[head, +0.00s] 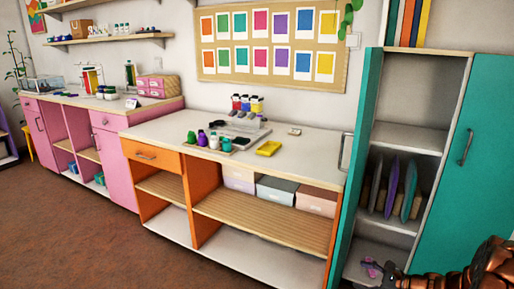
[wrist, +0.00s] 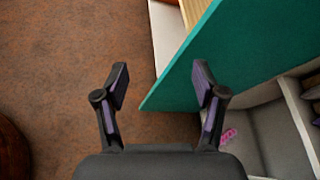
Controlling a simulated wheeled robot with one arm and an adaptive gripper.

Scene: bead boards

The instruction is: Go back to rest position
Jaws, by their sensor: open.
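My gripper (wrist: 161,84) is open and empty in the wrist view. Its two dark fingers with purple pads stand wide apart over the brown floor, by the edge of the open teal cabinet door (wrist: 228,55). In the head view my arm reaches in at the bottom right, in front of the lower part of the teal cabinet (head: 441,160). A small pink item (wrist: 228,136) lies on the cabinet's bottom, just right of the right finger in the wrist view; its shape is partly hidden.
The open teal door (head: 355,170) stands close to my gripper. Several boards (head: 392,188) stand upright on a cabinet shelf. The orange-fronted counter (head: 290,140) holds paint bottles, a yellow item (head: 268,149) and a tray. The brown floor (head: 90,235) at left is clear.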

